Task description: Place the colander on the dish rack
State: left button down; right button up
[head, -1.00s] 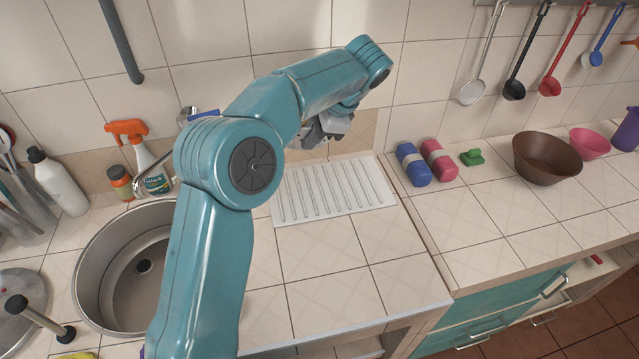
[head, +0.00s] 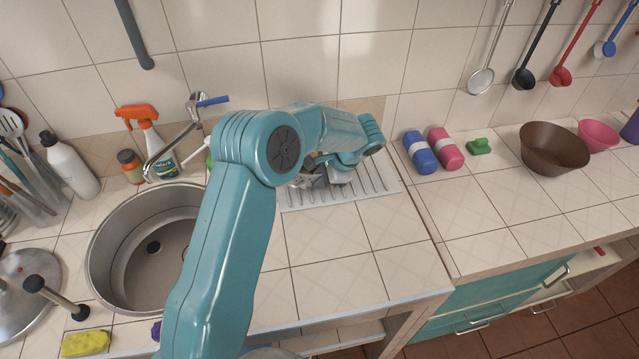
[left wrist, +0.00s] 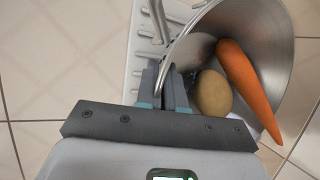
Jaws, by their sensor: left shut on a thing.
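The dish rack (head: 385,182) is a white ribbed tray flat on the counter against the back wall, right of the sink. My left gripper (head: 325,177) is low over it, and my arm covers part of the rack. In the left wrist view my left gripper (left wrist: 169,85) is shut on the rim of the metal colander (left wrist: 198,30). A carrot (left wrist: 245,85) and a potato (left wrist: 213,94) are in the colander. The ribbed rack (left wrist: 142,60) shows beside and below it. In the head view my arm hides the colander, so contact with the rack cannot be told. My right gripper is not in view.
The sink (head: 150,245) with its tap (head: 175,145) is left of the rack. A spray bottle (head: 152,140) stands behind it. Tiles in front of the rack are clear.

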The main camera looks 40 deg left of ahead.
pick_arm(q)
notch_tip(320, 180, down, 3)
jog(key=shift+w+a+r, duration=0.1)
jog(key=shift+r, duration=0.1)
jog(key=shift+w+f, duration=0.1)
jog(key=shift+f, duration=0.05)
jog(key=shift+s, duration=0.2)
jog(key=c, duration=1.3)
grip_release()
jog(key=shift+w+f, duration=0.15)
jog(key=shift+o, duration=0.2)
